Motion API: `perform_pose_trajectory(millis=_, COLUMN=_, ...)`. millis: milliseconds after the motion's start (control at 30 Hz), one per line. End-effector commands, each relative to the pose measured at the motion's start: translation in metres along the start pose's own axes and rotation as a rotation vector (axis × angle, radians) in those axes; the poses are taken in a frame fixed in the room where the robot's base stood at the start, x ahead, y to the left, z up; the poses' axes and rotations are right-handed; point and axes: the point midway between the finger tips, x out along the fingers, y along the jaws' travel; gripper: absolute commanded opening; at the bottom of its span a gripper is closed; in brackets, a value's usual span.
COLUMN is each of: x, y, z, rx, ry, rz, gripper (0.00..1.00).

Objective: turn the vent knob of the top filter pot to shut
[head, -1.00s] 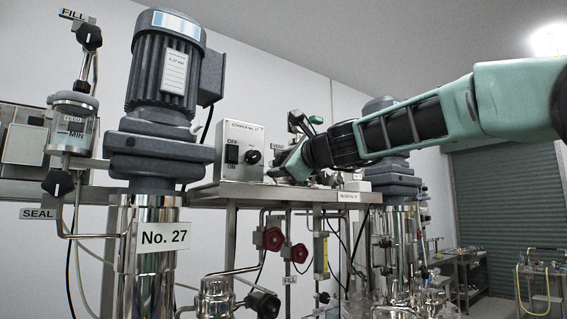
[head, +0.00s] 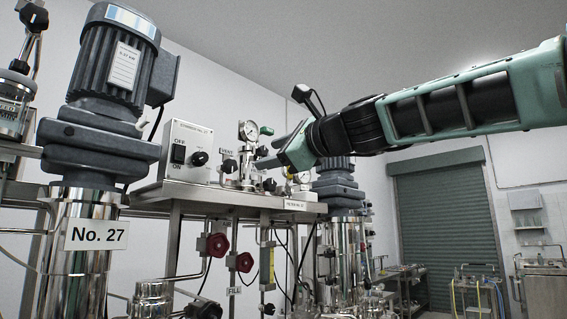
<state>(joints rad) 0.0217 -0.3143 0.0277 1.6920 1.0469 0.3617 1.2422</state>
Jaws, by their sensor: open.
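The top filter pot (head: 245,172) is a small steel vessel with a round gauge (head: 248,130) above it, on the steel shelf right of the switch box. A dark vent knob (head: 229,166) is at the pot's left side, under a small white label that seems to read VENT. Which way the knob is set is too small to tell. My gripper (head: 258,159) comes in from the right, its dark fingers pointing left just right of the pot. It is open, with nothing visible between the fingers. It looks apart from the knob, though the depth is hard to judge.
The grey switch box (head: 187,150) stands close left of the pot. A second gauge (head: 303,178) is below my gripper's hand. The No. 27 motor (head: 113,62) stands at left, another mixer (head: 338,185) behind my arm. Red valve knobs (head: 217,245) hang below the shelf (head: 160,197).

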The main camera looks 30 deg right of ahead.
Motion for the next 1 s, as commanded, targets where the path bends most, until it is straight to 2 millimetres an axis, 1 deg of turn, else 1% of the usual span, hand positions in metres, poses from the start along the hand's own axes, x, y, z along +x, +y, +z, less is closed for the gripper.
perform_pose_trajectory(millis=33, x=0.002, y=0.006, z=-0.005, rx=-0.002, ry=-0.006, rz=-0.001, gripper=0.53)
perform_pose_trajectory(millis=633, x=-0.021, y=0.004, z=-0.002, rx=-0.001, ry=-0.004, rz=0.003, gripper=0.53)
perform_pose_trajectory(millis=1000, x=-0.024, y=0.001, z=-0.001, rx=0.002, ry=0.004, rz=0.002, gripper=0.53)
